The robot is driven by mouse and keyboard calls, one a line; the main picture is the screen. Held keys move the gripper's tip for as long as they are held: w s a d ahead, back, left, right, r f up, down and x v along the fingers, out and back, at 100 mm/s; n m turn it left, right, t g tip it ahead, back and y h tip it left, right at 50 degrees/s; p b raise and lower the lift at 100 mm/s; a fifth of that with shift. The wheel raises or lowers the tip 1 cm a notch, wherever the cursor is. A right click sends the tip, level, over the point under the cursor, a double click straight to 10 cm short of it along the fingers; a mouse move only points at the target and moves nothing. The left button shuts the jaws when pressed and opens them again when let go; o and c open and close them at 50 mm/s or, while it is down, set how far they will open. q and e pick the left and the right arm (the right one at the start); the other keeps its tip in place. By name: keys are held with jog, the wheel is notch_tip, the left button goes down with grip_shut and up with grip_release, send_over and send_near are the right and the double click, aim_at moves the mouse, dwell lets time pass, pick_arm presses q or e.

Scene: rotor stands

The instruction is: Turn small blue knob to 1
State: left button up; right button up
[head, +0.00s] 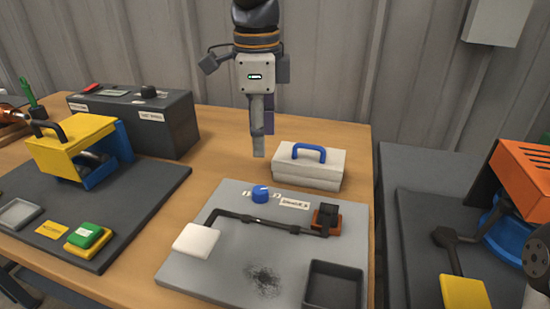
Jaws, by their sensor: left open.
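The small blue knob (260,194) stands on the grey board (170,270) near its back edge. It has a light pointer mark on top, too small to read its setting. Small white labels lie beside it, and a larger label (294,203) is to its right; the digits are not legible. My left gripper (262,146) hangs pointing down above and behind the knob, apart from it. It is open, seen nearly edge-on, with nothing between its fingers. My right gripper is not in view.
A white box with a blue handle (309,172) stands right behind the board. A black linkage (240,217) with a white pad (196,241) crosses the board in front of the knob. A dark tray (334,282) is at the front right. A yellow press (62,150) stands left.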

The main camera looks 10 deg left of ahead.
aim_at(261, 190)
pick_arm(q)
jog(key=f, duration=0.1)
jog(key=s+f, duration=0.1)
jog(key=f, duration=0.1)
jog(key=shift+s+f, duration=0.35)
jog(key=shift+f, duration=0.05)
jog(key=f, duration=0.5)
jog(key=w+f, duration=0.1)
jog(key=f, duration=0.1)
jog(key=shift+f, duration=0.35)
grip_shut()
